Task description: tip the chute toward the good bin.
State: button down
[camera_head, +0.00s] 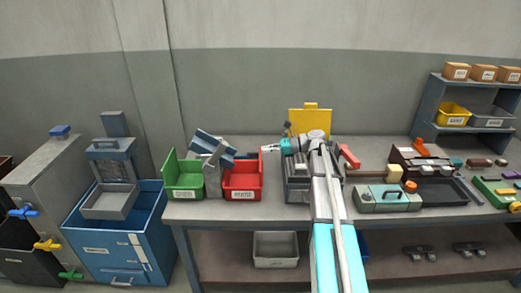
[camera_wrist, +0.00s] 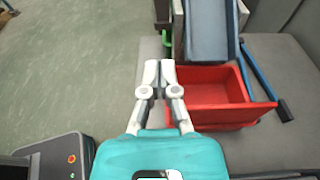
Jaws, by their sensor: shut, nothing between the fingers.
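The chute (camera_head: 205,137), a blue-grey trough, sits on a grey post (camera_head: 213,182) between a green bin (camera_head: 184,181) and a red bin (camera_head: 243,181). It slopes down to the right, toward the red bin. The bin labels are too small to read. In the wrist view the chute (camera_wrist: 208,30) ends at the far edge of the red bin (camera_wrist: 220,112), and a blue bar (camera_wrist: 255,70) with a dark end lies along the bin's right side. My gripper (camera_wrist: 160,66) is shut and empty, beside the red bin's left edge; it also shows in the head view (camera_head: 265,149).
A grey box-shaped machine (camera_head: 297,190) stands right of the red bin, partly behind my arm. A yellow panel (camera_head: 310,122) rises behind it. A teal-and-grey device (camera_head: 388,198) and a rack (camera_head: 428,112) are farther right.

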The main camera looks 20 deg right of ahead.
jog(key=b, duration=0.2)
send_near(225, 149)
jog(key=w+a+f, duration=0.2)
jog(key=a+f, duration=0.1)
jog(key=f, duration=0.2)
jog(key=shift+w+a+r+p, duration=0.25)
jog(key=shift+a+r+p, duration=0.6)
jog(key=shift+r+p, duration=0.15)
jog(key=shift+w+a+r+p, duration=0.3)
jog(key=shift+a+r, duration=0.1)
jog(key=shift+a, duration=0.25)
